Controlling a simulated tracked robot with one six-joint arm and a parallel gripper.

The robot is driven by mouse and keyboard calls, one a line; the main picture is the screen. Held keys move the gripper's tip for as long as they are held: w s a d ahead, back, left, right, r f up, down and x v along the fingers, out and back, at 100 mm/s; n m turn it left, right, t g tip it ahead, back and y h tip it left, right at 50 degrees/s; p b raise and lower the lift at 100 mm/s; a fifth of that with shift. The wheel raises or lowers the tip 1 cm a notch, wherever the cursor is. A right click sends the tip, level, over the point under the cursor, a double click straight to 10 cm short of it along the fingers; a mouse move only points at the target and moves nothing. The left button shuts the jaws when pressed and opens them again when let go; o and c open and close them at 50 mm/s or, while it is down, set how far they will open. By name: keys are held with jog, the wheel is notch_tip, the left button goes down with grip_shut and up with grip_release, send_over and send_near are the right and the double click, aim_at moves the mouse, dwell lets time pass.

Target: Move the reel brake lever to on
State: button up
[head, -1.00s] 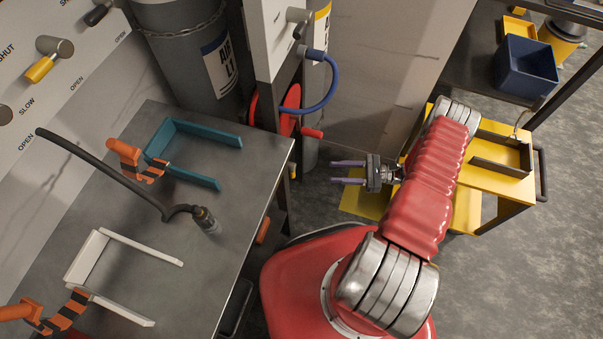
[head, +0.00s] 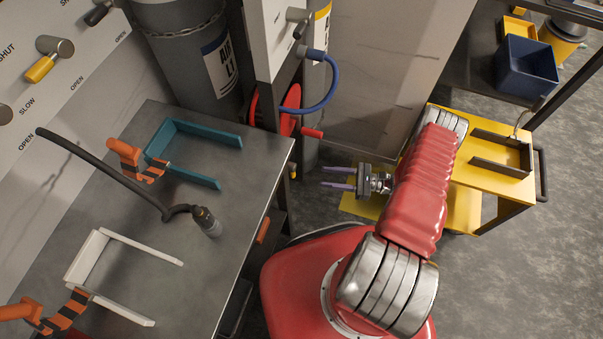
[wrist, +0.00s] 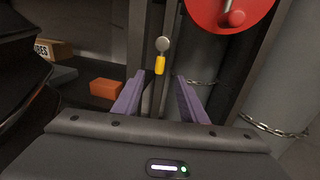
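A small lever with a round grey pivot and a yellow handle (wrist: 160,66) shows in the wrist view on a dark upright post. Its handle hangs down. I take it for the reel brake lever; no label is readable. The red reel (wrist: 215,12) is above and right of it, and also shows in the head view (head: 257,112) behind the post. My gripper (head: 322,177) is open and empty, its purple fingers pointing left toward the post in the head view. In the wrist view the lever appears between my fingertips (wrist: 159,80), beyond them and apart from them.
The metal bench (head: 240,190) with teal and white brackets is at left. A blue hose (head: 328,95) loops beside the reel. A yellow cart (head: 490,185) stands right. In the wrist view, an orange block (wrist: 105,88) lies left and a chained cylinder (wrist: 285,90) stands right.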

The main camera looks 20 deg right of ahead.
send_near(290, 170)
jog(key=w+a+f, duration=0.4)
jog(key=a, duration=0.1)
jog(key=shift+a+f, duration=0.25)
jog(key=shift+f, duration=0.15)
grip_shut()
dwell(0.4)
